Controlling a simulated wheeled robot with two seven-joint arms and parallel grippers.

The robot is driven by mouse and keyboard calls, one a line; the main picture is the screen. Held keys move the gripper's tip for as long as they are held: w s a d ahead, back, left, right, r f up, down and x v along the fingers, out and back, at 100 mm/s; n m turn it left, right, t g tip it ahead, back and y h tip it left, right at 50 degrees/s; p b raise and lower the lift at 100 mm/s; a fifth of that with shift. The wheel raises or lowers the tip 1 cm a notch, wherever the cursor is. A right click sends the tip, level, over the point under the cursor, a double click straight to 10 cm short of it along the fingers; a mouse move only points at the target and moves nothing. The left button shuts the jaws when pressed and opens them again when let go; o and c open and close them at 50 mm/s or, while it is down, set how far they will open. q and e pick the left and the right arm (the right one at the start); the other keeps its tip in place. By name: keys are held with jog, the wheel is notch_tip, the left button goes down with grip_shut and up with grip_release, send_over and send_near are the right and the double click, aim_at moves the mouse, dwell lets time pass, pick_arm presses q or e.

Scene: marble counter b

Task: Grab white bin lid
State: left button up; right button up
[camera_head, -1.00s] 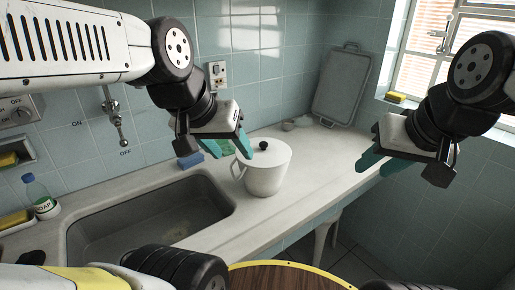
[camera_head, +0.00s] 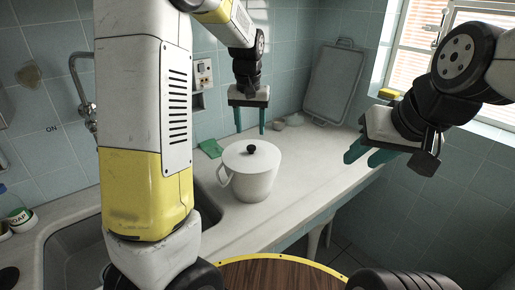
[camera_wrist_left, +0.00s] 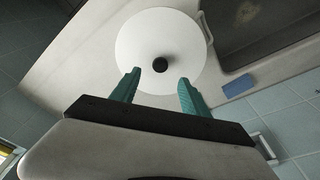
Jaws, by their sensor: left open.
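The white bin (camera_head: 254,184) stands upright on the counter, just right of the sink, with its handle on the left side. Its white lid (camera_head: 244,157) is on top and has a black knob (camera_head: 251,149). My left gripper (camera_head: 250,130) is open and empty, fingers pointing down, above and behind the lid. In the left wrist view the lid (camera_wrist_left: 150,40) lies beyond the open fingers, and the knob (camera_wrist_left: 160,65) shows between and ahead of the fingertips. My right gripper (camera_head: 362,156) is apart from the bin at the right, with two teal fingers visible and spread.
The sink (camera_head: 75,250) lies left of the bin, partly hidden by my left arm. A grey tray (camera_head: 335,80) leans on the back wall. A blue sponge (camera_wrist_left: 238,86) lies by the sink. The counter right of the bin is clear.

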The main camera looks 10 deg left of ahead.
aim_at(251, 146)
pick_arm(q)
jog(key=f, duration=0.4)
jog(key=w+f, duration=0.1)
jog(key=f, duration=0.2)
grip_shut()
